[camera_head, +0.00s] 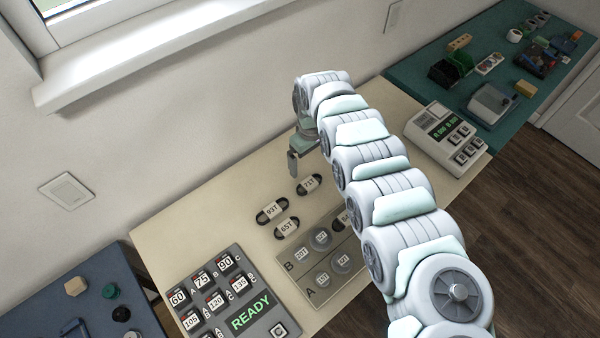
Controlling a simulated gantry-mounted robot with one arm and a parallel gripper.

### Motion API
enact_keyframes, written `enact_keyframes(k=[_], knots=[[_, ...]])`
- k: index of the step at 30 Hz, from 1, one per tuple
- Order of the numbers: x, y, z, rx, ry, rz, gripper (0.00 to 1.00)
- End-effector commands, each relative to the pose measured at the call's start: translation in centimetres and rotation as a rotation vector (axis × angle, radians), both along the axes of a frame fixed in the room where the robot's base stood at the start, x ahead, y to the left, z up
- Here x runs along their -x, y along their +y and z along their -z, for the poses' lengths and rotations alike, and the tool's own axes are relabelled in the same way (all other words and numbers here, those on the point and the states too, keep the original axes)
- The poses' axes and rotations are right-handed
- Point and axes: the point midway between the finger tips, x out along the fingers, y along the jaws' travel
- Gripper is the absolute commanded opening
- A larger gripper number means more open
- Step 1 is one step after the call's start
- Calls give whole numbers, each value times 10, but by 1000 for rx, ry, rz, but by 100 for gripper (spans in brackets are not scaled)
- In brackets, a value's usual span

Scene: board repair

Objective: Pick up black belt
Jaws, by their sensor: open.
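Three black belts with white labels lie on the pale table. The belt that reads 93T (261,217) is leftmost, the 65T belt (279,234) lies just below it, and the belt that seems to read 73T (301,190) lies to their upper right. My gripper (294,164) hangs above the table, just above and left of the 73T belt in the picture, apart from it. It is open and I see nothing in it. Its fingers are small and partly overlapped in this view. My arm crosses the right part of the table and hides some of it.
A grey board (294,284) with several round pulleys marked A and B lies below the belts, partly behind my arm. A grey panel reading READY (250,313) is at front left. A white device (425,143) stands at right. The table's back left is clear.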

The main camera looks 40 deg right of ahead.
Motion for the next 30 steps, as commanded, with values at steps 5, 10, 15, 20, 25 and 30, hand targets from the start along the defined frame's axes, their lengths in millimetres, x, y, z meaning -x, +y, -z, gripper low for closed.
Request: enact_keyframes(k=[5, 10, 15, 20, 25, 30], knots=[[0, 2, 20, -3, 1, -1, 100], [0, 3, 48, -4, 1, -1, 100], [1, 0, 59, 0, 0, 0, 100], [4, 2, 78, -3, 0, 0, 100], [5, 1, 104, -1, 2, -1, 100], [6, -1, 107, 0, 1, 0, 100]])
